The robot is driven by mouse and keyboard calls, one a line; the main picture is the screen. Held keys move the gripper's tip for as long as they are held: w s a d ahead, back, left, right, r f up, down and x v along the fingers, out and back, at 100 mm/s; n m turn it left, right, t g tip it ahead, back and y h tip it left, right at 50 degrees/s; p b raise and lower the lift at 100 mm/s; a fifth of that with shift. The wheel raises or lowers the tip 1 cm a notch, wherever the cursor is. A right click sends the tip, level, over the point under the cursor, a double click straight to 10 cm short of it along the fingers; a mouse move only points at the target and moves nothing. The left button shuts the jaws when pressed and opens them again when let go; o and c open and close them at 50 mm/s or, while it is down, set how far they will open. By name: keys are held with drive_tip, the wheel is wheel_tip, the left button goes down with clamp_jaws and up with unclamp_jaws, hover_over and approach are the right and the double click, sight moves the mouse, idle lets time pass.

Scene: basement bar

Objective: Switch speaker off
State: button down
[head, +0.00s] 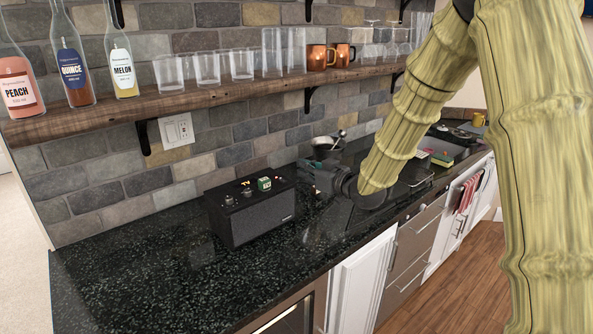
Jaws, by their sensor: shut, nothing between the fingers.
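The speaker (262,222) is a black box with a dark grille front, standing on the dark counter in the middle of the head view. Its top panel carries small dark knobs (247,191), some tiny yellowish marks and a small green part with a light mark (264,183) near the right of the panel. My gripper (308,180) is dark, shut and empty. It shows just right of the speaker, at about the height of its top. I cannot tell whether it touches the speaker. My wrist hides part of the counter behind it.
The speckled black counter (130,275) is clear left of and in front of the speaker. A wooden shelf (190,98) with bottles, glasses and copper mugs (317,57) overhangs the back. A wall outlet (176,130) is behind.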

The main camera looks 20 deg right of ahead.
drive_tip(key=p, duration=0.3)
hover_over(282, 180)
drive_tip(key=s, duration=0.1)
drive_tip(key=shift+s+d+f, duration=0.15)
drive_tip(key=shift+d+f, duration=0.1)
drive_tip(key=shift+d, duration=0.05)
wheel_tip(282, 180, down, 2)
drive_tip(key=shift+f+p, duration=0.1)
drive_tip(key=shift+p, duration=0.3)
drive_tip(key=shift+f+p, duration=0.4)
drive_tip(key=shift+f, duration=0.65)
drive_tip(key=shift+d, duration=0.1)
